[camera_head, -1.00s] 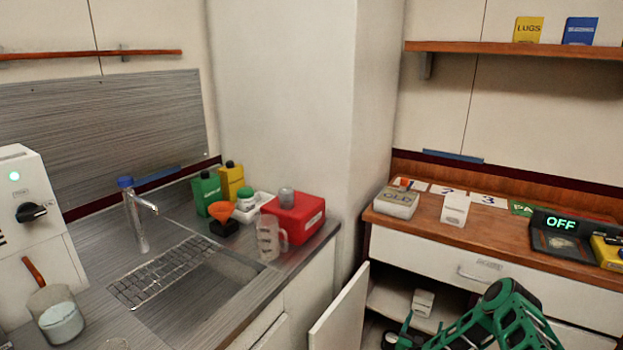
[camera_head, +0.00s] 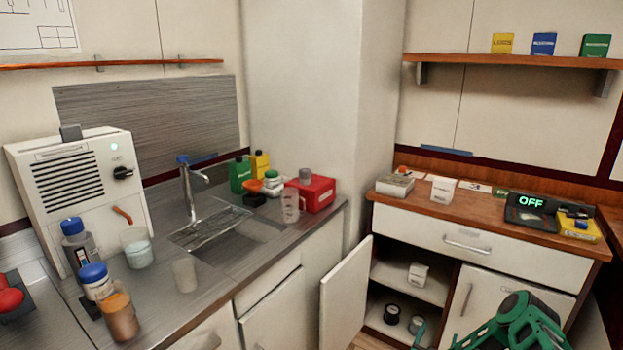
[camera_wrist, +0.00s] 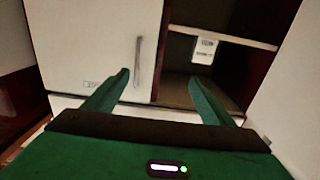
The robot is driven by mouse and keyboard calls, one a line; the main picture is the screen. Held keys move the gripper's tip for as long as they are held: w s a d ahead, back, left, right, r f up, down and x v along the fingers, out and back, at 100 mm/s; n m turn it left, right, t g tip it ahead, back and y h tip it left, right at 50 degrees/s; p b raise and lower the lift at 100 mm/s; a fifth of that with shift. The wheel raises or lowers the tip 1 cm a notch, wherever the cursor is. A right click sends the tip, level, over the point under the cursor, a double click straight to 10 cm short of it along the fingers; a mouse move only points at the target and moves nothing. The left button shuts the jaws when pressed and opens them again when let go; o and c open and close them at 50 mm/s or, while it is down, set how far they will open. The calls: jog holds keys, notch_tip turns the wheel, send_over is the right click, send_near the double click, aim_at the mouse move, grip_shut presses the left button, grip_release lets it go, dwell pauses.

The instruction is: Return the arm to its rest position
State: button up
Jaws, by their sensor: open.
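My gripper (camera_wrist: 157,92) shows in the wrist view with its two green fingers spread wide apart and nothing between them. It faces the lower cabinet front, with the closed white door (camera_wrist: 95,45) at left and the open compartment (camera_wrist: 215,85) at right. In the head view my green arm (camera_head: 515,325) is at the bottom right, in front of the cabinet; the fingertips are not clearly seen there. A small white box (camera_head: 418,275) stands on the cabinet's upper shelf, and it also shows in the wrist view (camera_wrist: 206,50).
The open cabinet door (camera_head: 345,295) sticks out left of my arm. Dark rolls (camera_head: 392,314) lie on the cabinet floor. The sink counter (camera_head: 215,275) at left holds bottles and jars.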

jog(key=w+r+n+g+y, duration=0.1)
jog(key=w+r+n+y, duration=0.6)
jog(key=r, duration=0.7)
jog(key=s+d+r+m+g, duration=0.1)
jog(key=s+d+r+g, duration=0.2)
jog(key=r, duration=0.5)
jog(key=s+r+g, duration=0.2)
jog(key=s+r, duration=0.3)
jog(key=r, duration=0.2)
jog(key=s+r+m+g, duration=0.1)
jog(key=s+r+g, duration=0.2)
jog(key=s+r, duration=0.65)
jog(key=s+r+m+g, duration=0.2)
jog(key=s+r, duration=0.3)
jog(key=s, duration=1)
jog(key=s+a+r+m+g+y, duration=0.1)
jog(key=s+a+r+g, duration=0.1)
jog(key=s, duration=1)
jog(key=s+a+r+m+g+y, duration=0.1)
jog(key=s+a, duration=0.4)
jog(key=s, duration=0.6)
jog(key=shift+s+a+r+m+g+y, duration=0.35)
jog(key=shift+r+g+y, duration=0.15)
jog(key=shift+y, duration=0.1)
